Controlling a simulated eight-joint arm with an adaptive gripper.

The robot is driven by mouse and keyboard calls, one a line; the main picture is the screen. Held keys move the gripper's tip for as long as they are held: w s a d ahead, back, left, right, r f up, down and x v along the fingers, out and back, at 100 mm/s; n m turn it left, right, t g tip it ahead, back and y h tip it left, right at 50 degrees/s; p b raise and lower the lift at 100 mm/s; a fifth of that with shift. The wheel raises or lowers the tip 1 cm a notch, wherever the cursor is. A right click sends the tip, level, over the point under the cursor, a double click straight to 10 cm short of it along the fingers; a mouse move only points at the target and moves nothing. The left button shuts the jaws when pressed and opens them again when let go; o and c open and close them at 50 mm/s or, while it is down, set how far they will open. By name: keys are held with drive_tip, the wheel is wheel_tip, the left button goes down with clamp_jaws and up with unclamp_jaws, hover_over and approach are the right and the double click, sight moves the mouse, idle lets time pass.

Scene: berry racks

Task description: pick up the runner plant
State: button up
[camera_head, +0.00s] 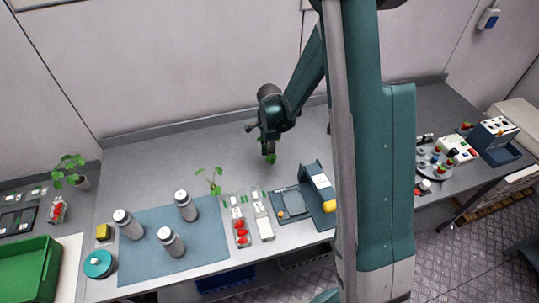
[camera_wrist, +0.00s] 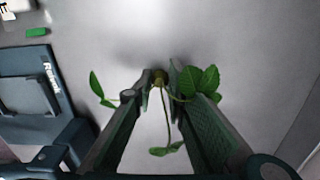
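The runner plant (camera_wrist: 202,84) has green leaves on thin stems and a small yellow-brown crown. In the wrist view the crown is between the tips of my gripper (camera_wrist: 160,77), which are closed in on it from both sides. Leaves stick out left and right of the fingers, and a thin stem with a leaf trails back between them. In the head view my gripper (camera_head: 268,152) is over the bare back of the bench, with the plant's leaves (camera_head: 271,160) just below it. Its exact height above the bench cannot be told.
Trays with red berries (camera_head: 240,232) and a blue device (camera_head: 315,195) are at the front. A potted plant (camera_head: 70,170) is at the left. The back of the grey bench (camera_head: 165,160) is clear.

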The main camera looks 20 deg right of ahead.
wheel_tip(320, 180, up, 9)
idle(0.7)
